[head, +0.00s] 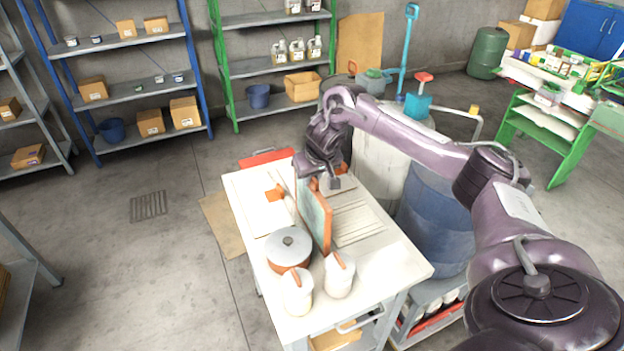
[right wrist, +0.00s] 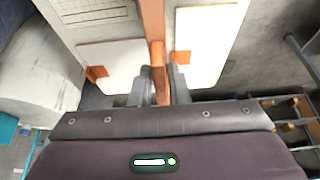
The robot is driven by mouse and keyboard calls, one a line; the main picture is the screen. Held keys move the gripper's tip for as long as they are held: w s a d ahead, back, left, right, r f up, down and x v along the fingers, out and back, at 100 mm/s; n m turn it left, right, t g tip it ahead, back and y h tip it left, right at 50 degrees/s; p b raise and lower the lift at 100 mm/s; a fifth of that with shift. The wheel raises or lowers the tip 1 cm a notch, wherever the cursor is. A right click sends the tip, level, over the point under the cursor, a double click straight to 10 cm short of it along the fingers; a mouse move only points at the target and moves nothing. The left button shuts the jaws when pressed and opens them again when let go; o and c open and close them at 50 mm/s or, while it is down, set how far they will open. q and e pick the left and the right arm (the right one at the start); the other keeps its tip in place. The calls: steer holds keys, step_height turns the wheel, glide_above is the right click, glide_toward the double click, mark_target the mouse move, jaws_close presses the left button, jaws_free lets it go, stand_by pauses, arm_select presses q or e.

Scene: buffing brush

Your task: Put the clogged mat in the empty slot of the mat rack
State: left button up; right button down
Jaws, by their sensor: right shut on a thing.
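My right gripper (head: 324,184) is shut on the edge of an upright mat (head: 315,217) with an orange rim and a pale greenish face. The mat stands on edge over the white cart top (head: 375,268); whether it touches the top I cannot tell. In the right wrist view the orange rim (right wrist: 157,45) runs between the fingers (right wrist: 160,85). Pale flat pieces with orange tabs lie on both sides, one at left (right wrist: 115,65) and one at right (right wrist: 205,40). A lined white panel (head: 357,222) lies right of the mat. I cannot clearly make out the rack's slots. My left gripper is not in view.
A round lidded pot (head: 289,248) and two white canisters with orange handles, one at left (head: 297,292) and one at right (head: 339,275), stand near the mat. A blue drum (head: 436,220) stands right of the cart.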

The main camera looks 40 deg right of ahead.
steer(key=shift+f, duration=0.25)
steer(key=c, duration=1.4)
jaws_free()
